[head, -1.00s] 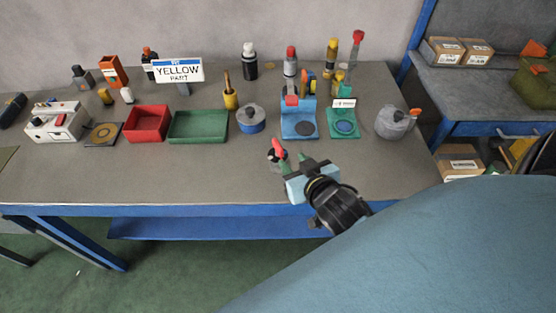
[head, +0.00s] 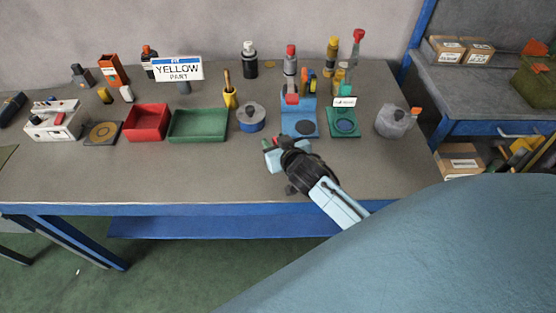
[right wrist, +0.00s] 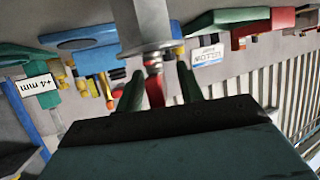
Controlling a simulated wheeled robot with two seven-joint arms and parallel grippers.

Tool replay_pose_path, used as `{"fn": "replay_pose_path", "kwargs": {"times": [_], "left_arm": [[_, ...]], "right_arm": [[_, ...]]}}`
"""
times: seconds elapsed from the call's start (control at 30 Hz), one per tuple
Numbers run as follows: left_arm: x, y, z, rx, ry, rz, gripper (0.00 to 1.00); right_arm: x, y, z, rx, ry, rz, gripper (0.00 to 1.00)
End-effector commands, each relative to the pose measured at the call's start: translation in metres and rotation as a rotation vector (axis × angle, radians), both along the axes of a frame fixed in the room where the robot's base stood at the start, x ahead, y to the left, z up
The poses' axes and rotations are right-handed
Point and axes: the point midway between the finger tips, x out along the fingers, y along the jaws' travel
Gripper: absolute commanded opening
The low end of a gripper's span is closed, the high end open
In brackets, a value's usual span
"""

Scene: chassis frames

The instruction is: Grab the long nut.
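The long nut (right wrist: 146,22) is a grey metal, flat-sided piece in the right wrist view, which looks upside down. It is close to the camera, at the top centre, with its end toward the fingers. In the head view my right gripper (head: 270,143) is low over the middle of the table and largely hides the nut. Whether the fingers touch the nut cannot be told. My left gripper is out of view.
Behind the gripper stand a lidded blue-grey pot (head: 250,117), a blue fixture (head: 299,122) and a teal fixture (head: 343,122). A green tray (head: 198,126) and a red tray (head: 146,122) lie to the left. The table's front strip (head: 150,180) is clear.

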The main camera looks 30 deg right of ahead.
Motion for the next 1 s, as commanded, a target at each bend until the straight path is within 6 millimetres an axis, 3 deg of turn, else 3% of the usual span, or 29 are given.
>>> {"fn": "replay_pose_path", "kwargs": {"times": [0.27,0.57,1.0], "left_arm": [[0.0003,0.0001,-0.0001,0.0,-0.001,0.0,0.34],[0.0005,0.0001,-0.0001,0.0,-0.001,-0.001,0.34],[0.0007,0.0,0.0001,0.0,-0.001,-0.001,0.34]], "right_arm": [[0.0021,-0.0002,-0.0013,0.0,0.001,0.0,0.37],[0.002,-0.0001,-0.0013,0.0,0.001,0.0,0.0],[0.0024,0.0,-0.0001,0.0,-0.002,0.001,0.0]]}}
